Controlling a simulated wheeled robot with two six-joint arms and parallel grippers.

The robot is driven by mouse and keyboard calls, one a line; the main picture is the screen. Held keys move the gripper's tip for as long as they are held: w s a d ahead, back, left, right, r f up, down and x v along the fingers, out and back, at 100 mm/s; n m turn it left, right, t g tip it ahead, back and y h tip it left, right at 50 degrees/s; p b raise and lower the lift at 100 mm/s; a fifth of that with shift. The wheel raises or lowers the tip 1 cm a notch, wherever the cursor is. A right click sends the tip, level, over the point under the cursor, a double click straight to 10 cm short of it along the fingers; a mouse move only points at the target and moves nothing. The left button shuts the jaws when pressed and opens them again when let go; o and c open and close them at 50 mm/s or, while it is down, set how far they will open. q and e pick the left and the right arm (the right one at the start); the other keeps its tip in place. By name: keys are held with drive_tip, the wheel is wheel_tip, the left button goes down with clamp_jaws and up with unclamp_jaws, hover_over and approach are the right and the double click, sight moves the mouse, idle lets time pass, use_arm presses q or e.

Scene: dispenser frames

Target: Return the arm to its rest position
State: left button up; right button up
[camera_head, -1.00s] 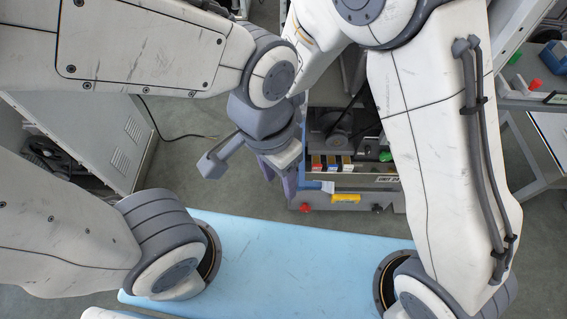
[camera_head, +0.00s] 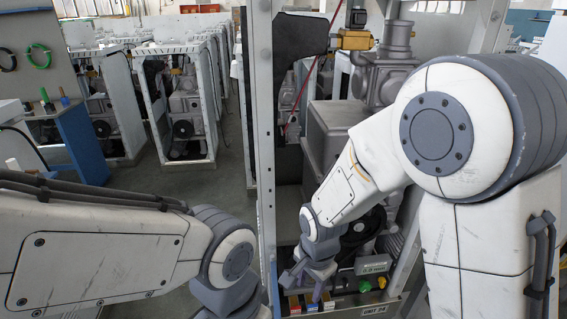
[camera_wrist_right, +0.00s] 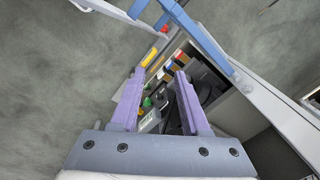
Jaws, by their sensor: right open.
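My right arm reaches from the right into the open dispenser frame (camera_head: 262,120) in the head view. My right gripper (camera_head: 308,283) points down just above a row of small coloured blocks (camera_head: 296,304) low in the frame. In the right wrist view its two purple fingers (camera_wrist_right: 158,76) stand wide apart, with nothing held between them. My left arm comes in at the lower left of the head view. Its gripper is out of view below the picture edge.
The frame holds grey machinery (camera_head: 338,128), a green button (camera_head: 365,287) and a yellow part (camera_head: 352,40). In the wrist view a blue bar (camera_wrist_right: 205,40) and a yellow block (camera_wrist_right: 150,57) are close by. Other frames (camera_head: 175,100) stand behind left.

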drive_tip(key=s+d+r+n+t, duration=0.1)
drive_tip(key=s+d+r+n, duration=0.1)
drive_tip(key=d+n, duration=0.35)
drive_tip(key=s+d+r+n, duration=0.1)
drive_tip(key=d+r+n, duration=0.25)
drive_tip(key=d, duration=0.35)
drive_tip(key=s+a+r+n+g+p, duration=0.2)
drive_tip(key=s+a+r+n, duration=0.6)
drive_tip(key=s+a, duration=0.5)
drive_tip(key=shift+s+a+r+y+p, duration=0.15)
drive_tip(key=shift+s+y+p, duration=0.15)
drive_tip(key=shift+s+p, duration=0.3)
